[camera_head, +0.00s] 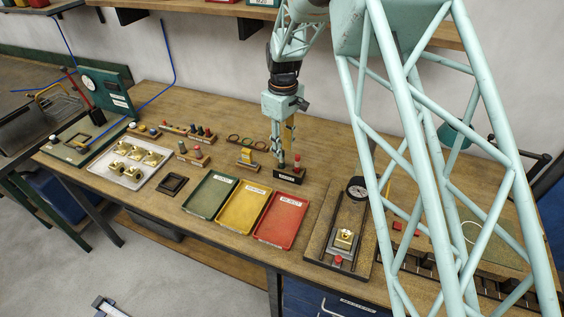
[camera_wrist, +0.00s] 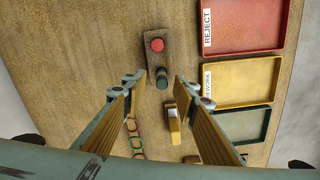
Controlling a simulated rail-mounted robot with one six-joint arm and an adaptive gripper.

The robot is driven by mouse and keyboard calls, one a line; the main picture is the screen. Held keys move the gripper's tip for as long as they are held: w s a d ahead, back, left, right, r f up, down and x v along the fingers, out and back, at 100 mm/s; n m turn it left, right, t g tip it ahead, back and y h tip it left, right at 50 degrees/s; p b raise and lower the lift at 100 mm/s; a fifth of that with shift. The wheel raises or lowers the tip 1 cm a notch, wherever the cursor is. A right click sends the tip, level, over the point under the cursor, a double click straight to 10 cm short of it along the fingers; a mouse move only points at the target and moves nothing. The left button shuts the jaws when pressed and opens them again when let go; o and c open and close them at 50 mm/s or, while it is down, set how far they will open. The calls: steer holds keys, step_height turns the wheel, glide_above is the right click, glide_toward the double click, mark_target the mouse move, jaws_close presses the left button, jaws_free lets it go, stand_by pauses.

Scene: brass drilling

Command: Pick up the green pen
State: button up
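The green pen (camera_wrist: 162,78) stands upright in a dark block holder (camera_wrist: 157,59), beside a red pen (camera_wrist: 157,45). In the head view the holder (camera_head: 289,175) stands behind the trays, with the red pen (camera_head: 297,161) at its right; the green pen (camera_head: 281,161) is partly hidden by my gripper. My gripper (camera_head: 284,146) points down above the holder's left end. In the wrist view my gripper (camera_wrist: 161,86) is open, one finger on each side of the green pen, with a gap on both sides. Nothing is held.
Red (camera_head: 281,218), yellow (camera_head: 244,206) and green (camera_head: 211,195) trays lie in front of the holder. A small yellow item on a wooden stand (camera_head: 247,159) and colored rings (camera_head: 247,141) are to the left.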

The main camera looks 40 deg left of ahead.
mark_target(282, 162)
steer(key=shift+s+f, duration=0.2)
steer(key=shift+f, duration=2.35)
steer(key=c, duration=0.9)
